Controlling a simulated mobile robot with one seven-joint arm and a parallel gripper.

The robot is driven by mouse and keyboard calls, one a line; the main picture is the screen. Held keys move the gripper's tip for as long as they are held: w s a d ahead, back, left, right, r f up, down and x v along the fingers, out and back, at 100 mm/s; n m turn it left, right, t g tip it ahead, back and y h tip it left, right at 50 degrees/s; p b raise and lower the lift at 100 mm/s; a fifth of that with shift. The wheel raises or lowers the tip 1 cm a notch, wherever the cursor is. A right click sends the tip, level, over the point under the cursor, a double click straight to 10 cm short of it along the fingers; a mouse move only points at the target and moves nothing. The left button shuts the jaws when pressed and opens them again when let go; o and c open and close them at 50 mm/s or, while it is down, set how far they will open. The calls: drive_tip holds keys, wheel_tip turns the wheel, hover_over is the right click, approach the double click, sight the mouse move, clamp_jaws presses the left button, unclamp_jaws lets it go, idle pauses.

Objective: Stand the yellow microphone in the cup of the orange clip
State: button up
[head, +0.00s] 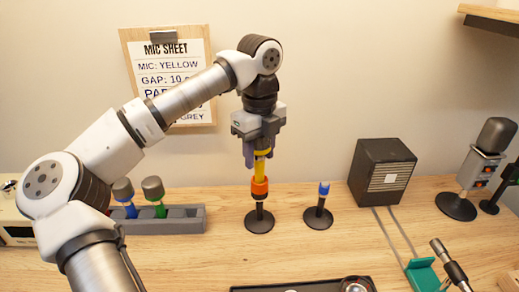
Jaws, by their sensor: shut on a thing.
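The yellow microphone (260,168) is upright in my gripper (259,154), which points straight down and is shut on its upper part. The microphone's head is hidden by the gripper. The orange clip (259,188) tops a short dark stand with a round base (259,221) on the bench, directly under my gripper. The microphone's lower end meets the top of the orange clip in this view. I cannot tell whether it is inside the cup or just above it.
A blue-clip stand (319,208) is close on the right. A grey rack (183,220) with blue and green microphones is on the left. A dark speaker box (383,172) stands farther right. A dark tray (310,287) lies at the front. The MIC SHEET (166,60) hangs behind.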

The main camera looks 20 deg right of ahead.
drive_tip(key=shift+f, duration=0.25)
drive_tip(key=o, duration=1.2)
drive_tip(key=shift+o, duration=0.2)
wheel_tip(320, 180, up, 14)
drive_tip(key=shift+f+b, duration=0.1)
drive_tip(key=shift+b, duration=0.85)
